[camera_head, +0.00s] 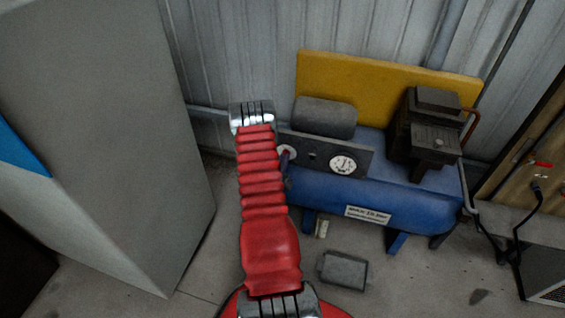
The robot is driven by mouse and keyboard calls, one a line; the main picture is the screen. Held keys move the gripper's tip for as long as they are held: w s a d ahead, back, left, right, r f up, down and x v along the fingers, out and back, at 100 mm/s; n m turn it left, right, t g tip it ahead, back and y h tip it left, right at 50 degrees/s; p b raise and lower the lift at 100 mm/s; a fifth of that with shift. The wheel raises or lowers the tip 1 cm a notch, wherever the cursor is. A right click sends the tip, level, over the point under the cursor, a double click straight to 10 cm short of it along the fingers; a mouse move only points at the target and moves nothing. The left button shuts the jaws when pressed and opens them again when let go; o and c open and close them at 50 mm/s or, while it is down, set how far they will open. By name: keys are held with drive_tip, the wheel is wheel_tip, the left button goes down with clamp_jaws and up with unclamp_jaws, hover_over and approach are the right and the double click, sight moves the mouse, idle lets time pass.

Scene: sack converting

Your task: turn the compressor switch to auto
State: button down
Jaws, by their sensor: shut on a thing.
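The compressor has a blue tank (335,204) and stands against the wall right of centre. A dark control panel (318,151) on its front carries a round gauge (343,163) at the right. At the panel's left end is a pale round plate with a small dark lever across it, which looks like the switch (285,158). My red ribbed arm rises from the bottom and covers the panel's left edge. My jaws do not show, and their contact with the switch is hidden. I cannot read the switch setting.
A tall grey cabinet (100,130) stands close on the left. A dark motor unit (432,125) and a yellow board (370,80) are on the compressor. A grey box (342,270) lies on the floor in front. Cables (518,225) hang at the right.

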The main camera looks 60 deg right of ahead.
drive_tip(key=m, duration=1)
drive_tip(key=shift+s+d+m, duration=0.1)
drive_tip(key=shift+m, duration=0.2)
idle(0.4)
drive_tip(key=c, duration=1.9)
unclamp_jaws()
drive_tip(key=shift+o, duration=0.2)
drive_tip(key=s+a, duration=0.2)
drive_tip(key=a, duration=1.1)
drive_tip(key=shift+a, duration=0.35)
